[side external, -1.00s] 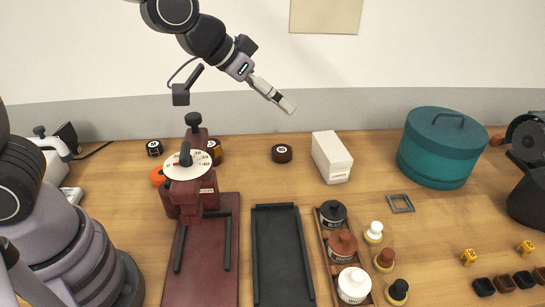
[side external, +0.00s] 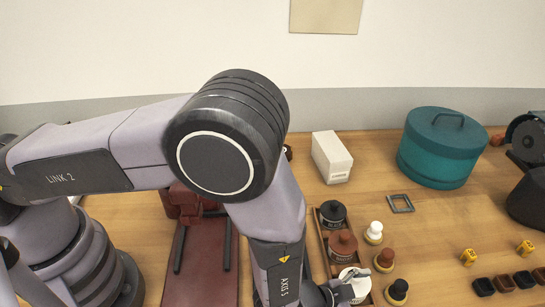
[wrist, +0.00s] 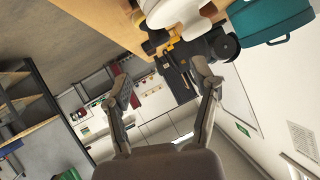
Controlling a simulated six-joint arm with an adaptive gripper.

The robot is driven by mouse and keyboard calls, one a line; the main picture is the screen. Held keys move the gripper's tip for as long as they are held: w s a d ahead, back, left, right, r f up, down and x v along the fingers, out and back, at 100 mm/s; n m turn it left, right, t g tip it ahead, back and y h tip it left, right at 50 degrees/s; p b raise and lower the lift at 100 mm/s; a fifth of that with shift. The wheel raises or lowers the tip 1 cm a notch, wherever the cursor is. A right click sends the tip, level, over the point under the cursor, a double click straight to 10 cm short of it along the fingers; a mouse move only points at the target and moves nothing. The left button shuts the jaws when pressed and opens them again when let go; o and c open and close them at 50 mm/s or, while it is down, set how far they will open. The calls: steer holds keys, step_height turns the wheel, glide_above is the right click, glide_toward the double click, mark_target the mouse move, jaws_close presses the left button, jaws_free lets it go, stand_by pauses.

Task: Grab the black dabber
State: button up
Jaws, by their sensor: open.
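The black dabber (side external: 398,290), with a dark top on a pale yellowish base, stands upright on the wooden table near the front in the side view. It is the nearest of a short row with the brown dabber (side external: 384,260) and the white dabber (side external: 374,231). I cannot surely pick out the black dabber there.
A wooden rack holds the black jar (side external: 333,213), brown jar (side external: 343,242) and white jar beside my gripper. A small grey frame (side external: 401,203), a white box (side external: 332,157) and a teal round box (side external: 441,148) stand behind. Table right of the dabbers is free up to yellow dice (side external: 468,257).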

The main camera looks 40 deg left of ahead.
mark_target(400, 285)
steer(key=x, duration=1)
steer(key=shift+f, duration=0.1)
steer(key=c, duration=1)
steer(key=shift+c, duration=0.2)
